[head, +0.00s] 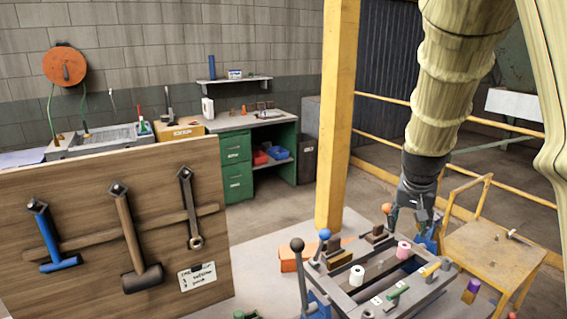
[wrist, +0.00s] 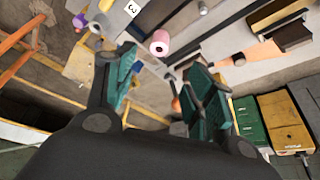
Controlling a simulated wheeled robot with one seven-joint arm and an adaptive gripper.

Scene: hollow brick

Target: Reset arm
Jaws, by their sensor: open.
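My arm, in a pale yellow cover, hangs down at the right of the head view. My gripper (head: 414,212) is at its lower end, above the far right part of a grey metal frame (head: 345,298). In the wrist view my gripper (wrist: 163,68) has its two teal fingers spread apart, with nothing held between them. A pink roll (head: 403,250) stands on the frame, below and left of the gripper; it also shows in the wrist view (wrist: 159,42), beyond the fingertips. A white roll (head: 357,275) stands nearer on the frame.
A wooden board (head: 90,220) with hanging hammers and a wrench stands at left. A yellow post (head: 338,120) rises behind the frame. A yellow cart (head: 492,250) stands close to the gripper's right. A green workbench (head: 236,165) is at the back, with open floor before it.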

